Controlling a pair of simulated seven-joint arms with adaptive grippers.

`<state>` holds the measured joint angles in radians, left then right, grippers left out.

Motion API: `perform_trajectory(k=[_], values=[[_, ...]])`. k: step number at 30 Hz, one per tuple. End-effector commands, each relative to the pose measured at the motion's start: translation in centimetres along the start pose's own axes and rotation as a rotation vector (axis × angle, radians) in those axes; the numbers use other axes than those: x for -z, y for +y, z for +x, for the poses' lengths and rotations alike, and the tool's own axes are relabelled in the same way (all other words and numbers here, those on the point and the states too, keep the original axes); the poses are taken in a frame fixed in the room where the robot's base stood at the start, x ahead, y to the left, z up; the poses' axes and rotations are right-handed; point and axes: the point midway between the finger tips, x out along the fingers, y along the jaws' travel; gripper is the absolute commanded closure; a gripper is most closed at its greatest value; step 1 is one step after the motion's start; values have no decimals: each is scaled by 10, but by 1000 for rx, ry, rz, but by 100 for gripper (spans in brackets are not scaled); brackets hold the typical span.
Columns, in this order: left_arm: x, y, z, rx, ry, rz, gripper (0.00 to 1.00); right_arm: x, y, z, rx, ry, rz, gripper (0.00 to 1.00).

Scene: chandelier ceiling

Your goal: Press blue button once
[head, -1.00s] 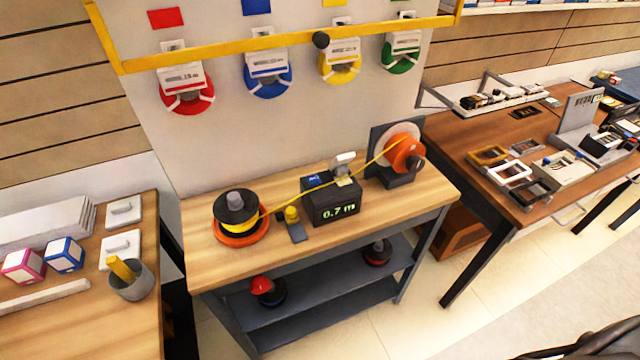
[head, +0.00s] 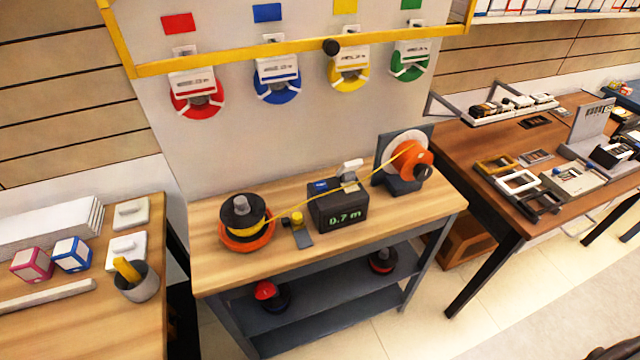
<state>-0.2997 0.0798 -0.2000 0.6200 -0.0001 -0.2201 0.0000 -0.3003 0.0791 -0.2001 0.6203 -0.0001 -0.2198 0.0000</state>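A dark box with a green display reading 0.7 m, the meter (head: 338,209), stands on the wooden workbench (head: 388,243). A small blue patch (head: 320,185), which looks like the blue button, is on the left part of its top. A light grey part (head: 350,169) rises at its back right. A yellow line (head: 293,203) runs across the meter between a black-topped spool (head: 241,212) on the left and an orange-and-white reel (head: 405,160) on the right. Neither of my grippers can be made out in view.
A yellow knob (head: 297,217) on a small grey base sits left of the meter. Coloured spools hang on the wall panel behind, under a yellow rail (head: 290,49). A left table (head: 82,308) holds boxes and a cup. A right table (head: 497,215) holds devices. The bench's front strip is clear.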

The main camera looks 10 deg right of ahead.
Motion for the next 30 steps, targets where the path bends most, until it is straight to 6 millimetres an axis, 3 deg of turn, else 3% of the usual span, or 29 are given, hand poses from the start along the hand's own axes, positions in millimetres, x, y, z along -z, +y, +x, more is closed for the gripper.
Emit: perform_trajectory(k=[5,30], values=[[0,0,0,0,0,0,55,0,1,0,-1,-1,-1,100],[0,0,0,0,0,0,55,-1,1,0,-1,-1,-1,100]])
